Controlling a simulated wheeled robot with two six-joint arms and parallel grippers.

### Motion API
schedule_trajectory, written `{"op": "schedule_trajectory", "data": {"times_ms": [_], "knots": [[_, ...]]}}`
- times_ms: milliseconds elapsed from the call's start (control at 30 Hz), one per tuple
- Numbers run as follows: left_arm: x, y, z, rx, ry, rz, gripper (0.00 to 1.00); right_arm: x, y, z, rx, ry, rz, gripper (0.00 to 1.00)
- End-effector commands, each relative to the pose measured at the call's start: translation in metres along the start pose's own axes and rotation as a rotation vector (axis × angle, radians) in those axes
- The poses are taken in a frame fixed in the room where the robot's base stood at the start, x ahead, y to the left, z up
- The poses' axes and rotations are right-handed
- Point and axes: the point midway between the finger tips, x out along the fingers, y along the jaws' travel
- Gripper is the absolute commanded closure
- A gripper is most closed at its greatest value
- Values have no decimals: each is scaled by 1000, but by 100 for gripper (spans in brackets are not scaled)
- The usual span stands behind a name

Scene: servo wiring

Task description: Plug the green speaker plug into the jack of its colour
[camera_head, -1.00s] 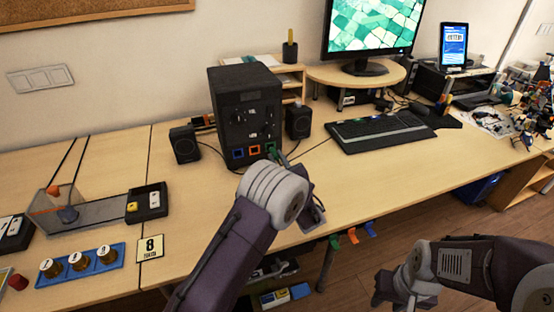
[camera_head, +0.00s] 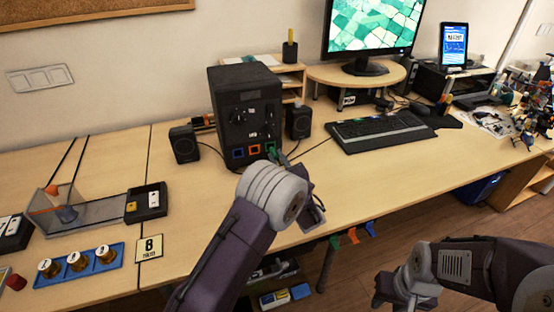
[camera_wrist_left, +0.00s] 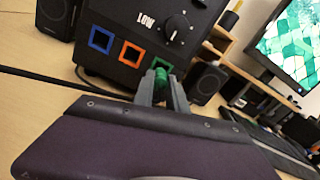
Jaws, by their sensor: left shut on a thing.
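A black speaker box (camera_head: 243,105) stands on the desk with a blue jack (camera_head: 238,153), an orange jack (camera_head: 254,149) and a green jack (camera_head: 270,147) along its lower front. My left gripper (camera_wrist_left: 160,88) is shut on the green plug (camera_wrist_left: 162,75) right in front of the green jack's place. The fingers and plug hide most of that jack, so I cannot tell how far in the plug is. In the wrist view the blue jack (camera_wrist_left: 101,39) and orange jack (camera_wrist_left: 131,54) are clear. My right gripper (camera_head: 384,292) is low at the right, away from the desk; its jaws are unclear.
Small black speakers (camera_head: 185,144) and (camera_head: 298,122) flank the box. A keyboard (camera_head: 380,131) lies to the right. Green, orange and blue tags (camera_head: 352,236) hang at the desk's front edge. A tray of knobs (camera_head: 79,263) is at the left. The desk before the keyboard is clear.

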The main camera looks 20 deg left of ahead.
Motion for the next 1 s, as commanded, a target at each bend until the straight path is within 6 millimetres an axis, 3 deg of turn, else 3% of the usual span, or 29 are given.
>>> {"op": "schedule_trajectory", "data": {"times_ms": [1000], "knots": [[20, 0, 0, 0, 0, 1, 100, 5, 0, 0, 0, 0, 0, 64]]}}
